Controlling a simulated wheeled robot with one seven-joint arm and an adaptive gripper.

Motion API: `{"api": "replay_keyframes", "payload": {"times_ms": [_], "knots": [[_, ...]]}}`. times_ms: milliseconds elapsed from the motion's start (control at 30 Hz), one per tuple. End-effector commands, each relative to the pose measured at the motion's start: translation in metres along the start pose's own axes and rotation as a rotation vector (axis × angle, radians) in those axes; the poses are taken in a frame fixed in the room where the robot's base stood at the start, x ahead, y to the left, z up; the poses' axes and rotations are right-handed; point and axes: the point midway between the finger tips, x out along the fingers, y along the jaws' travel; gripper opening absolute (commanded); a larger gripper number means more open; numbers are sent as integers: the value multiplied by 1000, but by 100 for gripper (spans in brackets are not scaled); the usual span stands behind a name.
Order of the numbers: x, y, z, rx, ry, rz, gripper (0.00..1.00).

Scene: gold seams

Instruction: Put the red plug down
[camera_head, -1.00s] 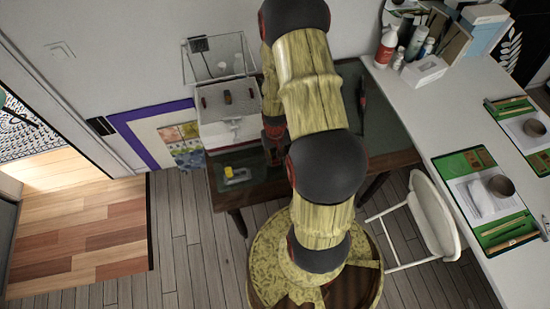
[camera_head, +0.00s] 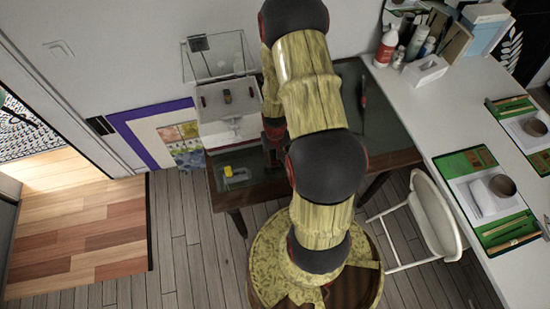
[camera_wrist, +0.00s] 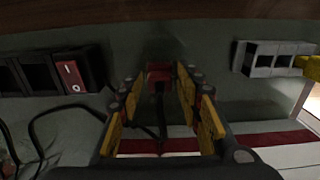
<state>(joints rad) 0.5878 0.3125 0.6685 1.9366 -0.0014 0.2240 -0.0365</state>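The red plug (camera_wrist: 158,75) sits between the fingertips of my gripper (camera_wrist: 160,82) in the wrist view. The yellow-padded fingers close in on it from both sides, and it about fills the gap between their tips. A dark cord trails from it toward the camera. I cannot tell whether the plug touches the surface behind it. In the head view my arm hides most of my gripper (camera_head: 273,150), which is over the dark green table (camera_head: 385,125); the red plug cannot be made out there.
In the wrist view a black power strip with a red switch (camera_wrist: 72,76) lies left, with a looping black cable (camera_wrist: 65,110). A grey socket strip (camera_wrist: 272,58) with a yellow plug (camera_wrist: 310,66) is at the right. A white chair (camera_head: 432,215) stands beside the table.

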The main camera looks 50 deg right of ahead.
Motion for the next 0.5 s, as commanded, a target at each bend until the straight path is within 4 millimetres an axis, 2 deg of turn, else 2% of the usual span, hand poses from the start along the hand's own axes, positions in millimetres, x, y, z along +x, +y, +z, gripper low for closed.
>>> {"api": "replay_keyframes", "payload": {"times_ms": [100, 367, 500], "knots": [[0, 0, 0, 0, 0, 0, 43], [0, 0, 0, 0, 0, 0, 43], [-8, 0, 0, 0, 0, 0, 43]]}}
